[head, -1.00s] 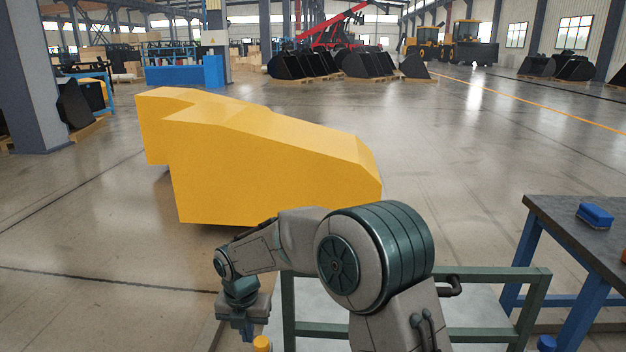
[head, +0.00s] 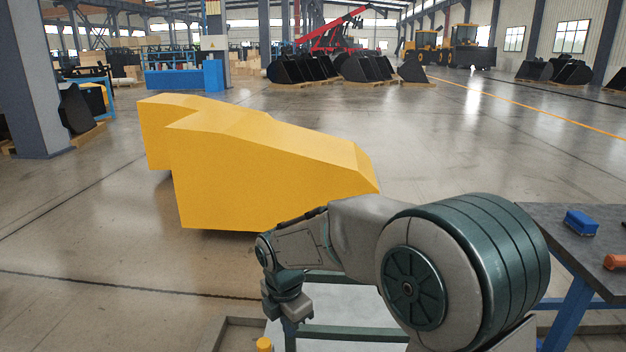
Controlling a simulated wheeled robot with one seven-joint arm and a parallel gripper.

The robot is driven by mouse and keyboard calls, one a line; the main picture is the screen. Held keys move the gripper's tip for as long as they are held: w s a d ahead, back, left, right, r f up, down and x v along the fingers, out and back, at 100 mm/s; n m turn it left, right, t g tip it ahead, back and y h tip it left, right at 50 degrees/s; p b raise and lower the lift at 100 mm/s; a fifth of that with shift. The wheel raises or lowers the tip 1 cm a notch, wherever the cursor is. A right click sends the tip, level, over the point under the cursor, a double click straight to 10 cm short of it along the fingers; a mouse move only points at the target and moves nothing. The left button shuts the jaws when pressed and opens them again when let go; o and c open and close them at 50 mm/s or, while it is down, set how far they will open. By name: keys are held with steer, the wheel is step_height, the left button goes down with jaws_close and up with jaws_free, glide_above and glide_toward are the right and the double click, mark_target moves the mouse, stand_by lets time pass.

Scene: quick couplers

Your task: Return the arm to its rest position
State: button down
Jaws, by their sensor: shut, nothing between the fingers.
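My gripper (head: 290,325) hangs low in the head view, pointing down at the end of my folded arm. It is shut, with nothing visible in it. It is over the left part of a low stand with a green frame (head: 345,333) and a pale top. A small yellow-orange knob (head: 264,344) shows just left of and below the gripper, apart from it in the picture. My arm's large joint covers much of the lower right.
A large yellow block-shaped body (head: 260,170) stands on the floor beyond my arm. At right, a dark-topped table (head: 560,222) on blue legs bears a blue block (head: 581,223) and an orange piece (head: 614,261). Open floor lies beyond and left.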

steer(key=s+d+r+m+t+p, duration=0.1)
steer(key=s+d+r+m+p, duration=0.4)
steer(key=m, duration=0.8)
steer(key=s+d+r+m+p, duration=0.5)
steer(key=s+d+r+m, duration=0.7)
steer(key=d, duration=0.3)
steer(key=shift+s+r+m+t+p, duration=0.3)
steer(key=shift+m+t+p, duration=0.1)
steer(key=shift+m, duration=0.3)
stand_by(0.9)
